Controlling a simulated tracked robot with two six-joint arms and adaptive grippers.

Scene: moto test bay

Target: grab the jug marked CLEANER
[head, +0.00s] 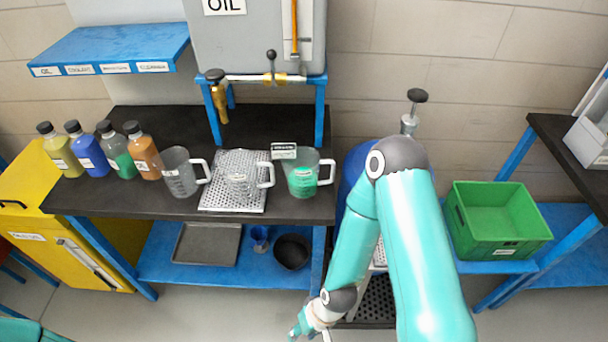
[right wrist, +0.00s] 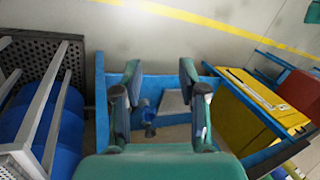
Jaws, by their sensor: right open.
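Three clear jugs with handles stand on the dark bench in the head view. The left jug (head: 180,174) looks empty, and the middle jug (head: 238,180) stands on a perforated plate. The right jug (head: 302,175) holds green liquid, with a small sign (head: 284,151) at its rim. The print on the jugs and this sign is too small to read, so I cannot tell which is marked CLEANER. My right gripper (head: 314,322) is low in front of the bench, below the jugs. In the right wrist view it (right wrist: 160,82) is open and empty. My left gripper is out of view.
Several capped bottles (head: 102,152) stand left of the jugs. The perforated plate (head: 220,204) lies under the OIL tank (head: 255,50) and its taps. The blue lower shelf (head: 160,262) holds a tray, funnel and bowl. A green crate (head: 497,225) stands at right.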

